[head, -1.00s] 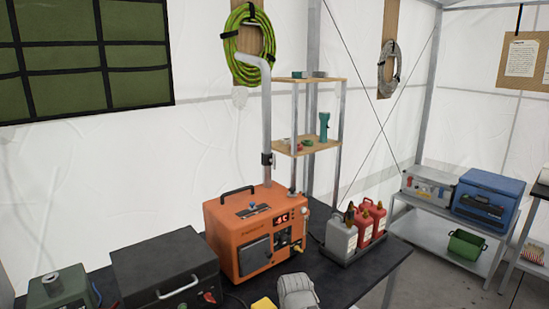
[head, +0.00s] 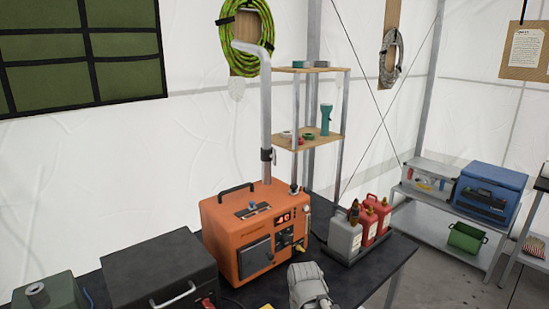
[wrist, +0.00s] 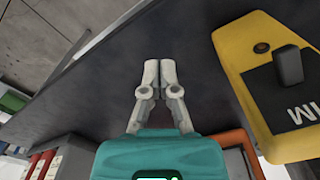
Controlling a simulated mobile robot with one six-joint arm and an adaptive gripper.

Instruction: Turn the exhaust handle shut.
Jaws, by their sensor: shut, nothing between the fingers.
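A grey exhaust pipe (head: 266,110) rises from the orange heater box (head: 250,235) on the dark table and bends left at its top. A small black fitting (head: 267,155), which may be the exhaust handle, sits on the pipe's lower part. Its turn position is too small to tell. My gripper (wrist: 160,66) is shut and empty in the wrist view, its fingertips together over the dark table surface. It is apart from the pipe. In the head view only a grey part of my arm shows, in front of the heater's right side; the fingertips cannot be made out.
A yellow device with a black knob (wrist: 262,85) is close to my gripper's right in the wrist view. Grey and red canisters (head: 368,222) stand right of the heater. A black case (head: 155,270) lies left. A shelf (head: 308,141) stands behind the canisters.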

